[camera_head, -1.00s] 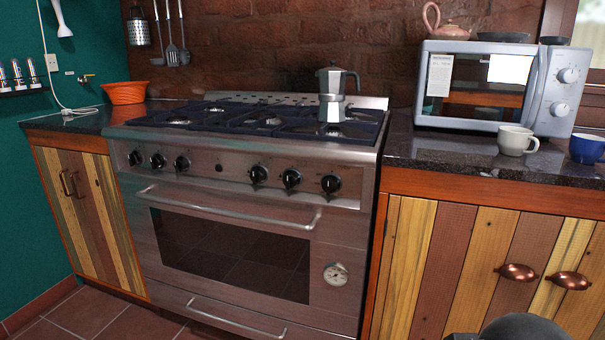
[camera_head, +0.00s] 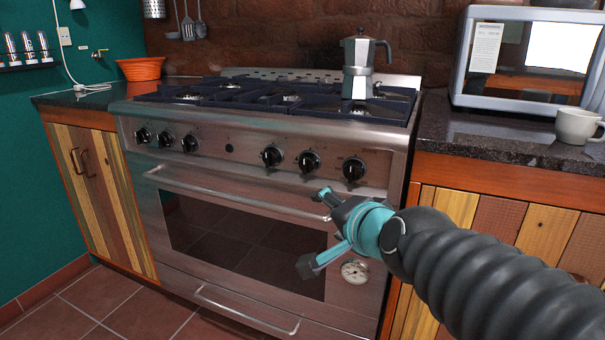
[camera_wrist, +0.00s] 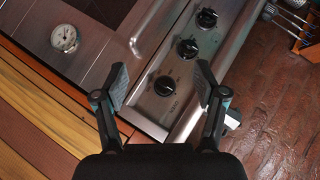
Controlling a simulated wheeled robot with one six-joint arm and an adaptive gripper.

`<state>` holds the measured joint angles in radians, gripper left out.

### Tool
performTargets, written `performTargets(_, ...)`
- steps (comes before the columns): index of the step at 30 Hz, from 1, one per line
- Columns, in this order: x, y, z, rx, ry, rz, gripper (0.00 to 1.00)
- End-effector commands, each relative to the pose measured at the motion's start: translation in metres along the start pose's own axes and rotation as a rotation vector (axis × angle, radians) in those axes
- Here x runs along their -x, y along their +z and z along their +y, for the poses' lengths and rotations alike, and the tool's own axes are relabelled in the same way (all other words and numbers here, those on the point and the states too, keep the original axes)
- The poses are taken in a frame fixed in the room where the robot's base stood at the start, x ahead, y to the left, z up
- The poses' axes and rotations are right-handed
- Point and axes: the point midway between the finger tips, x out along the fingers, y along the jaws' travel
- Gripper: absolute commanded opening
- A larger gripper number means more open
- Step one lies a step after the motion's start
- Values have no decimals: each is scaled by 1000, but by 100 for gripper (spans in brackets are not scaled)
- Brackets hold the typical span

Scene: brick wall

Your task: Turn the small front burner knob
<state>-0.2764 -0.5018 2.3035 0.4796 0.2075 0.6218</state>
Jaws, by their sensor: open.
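A steel stove (camera_head: 200,245) has a row of black knobs along its front panel. Three are on the left, with the leftmost knob (camera_head: 143,135). Three are on the right: one knob (camera_head: 271,156), a middle knob (camera_head: 308,161) and the rightmost knob (camera_head: 354,168). I cannot tell which is the small front burner knob. My gripper (camera_head: 314,230) is open and empty in front of the oven door, below the right-hand knobs and apart from them. In the wrist view, the rightmost knob (camera_wrist: 165,86) shows between the open fingers (camera_wrist: 161,88), farther off.
The oven handle (camera_head: 240,196) runs below the knobs, near my gripper. A microwave (camera_head: 525,100) and white mug (camera_head: 578,127) are on the right counter. An orange bowl (camera_head: 139,69) sits on the left.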

Motion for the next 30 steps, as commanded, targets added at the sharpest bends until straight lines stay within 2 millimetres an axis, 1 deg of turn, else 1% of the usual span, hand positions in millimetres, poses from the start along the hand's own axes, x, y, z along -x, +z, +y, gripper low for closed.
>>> performTargets(1, -18, 4, -18, -130, -73, 22, 71)
performTargets(3, -36, 1, -48, -343, -177, 63, 71)
performTargets(5, -48, -1, -69, -528, -261, 93, 71)
performTargets(6, -56, -3, -81, -653, -314, 112, 71)
performTargets(8, -68, -4, -94, -844, -388, 142, 71)
performTargets(9, -74, -5, -101, -969, -435, 163, 71)
performTargets(10, -79, -4, -104, -1062, -470, 179, 71)
performTargets(12, -89, -2, -108, -1274, -546, 219, 71)
performTargets(15, -100, 7, -105, -1545, -646, 284, 71)
performTargets(19, -107, 22, -92, -1806, -754, 373, 71)
performTargets(21, -108, 29, -85, -1899, -799, 413, 71)
performTargets(25, -107, 38, -77, -1997, -854, 462, 71)
performTargets(27, -108, 38, -76, -2019, -867, 473, 71)
performTargets(30, -112, 33, -75, -2027, -875, 480, 71)
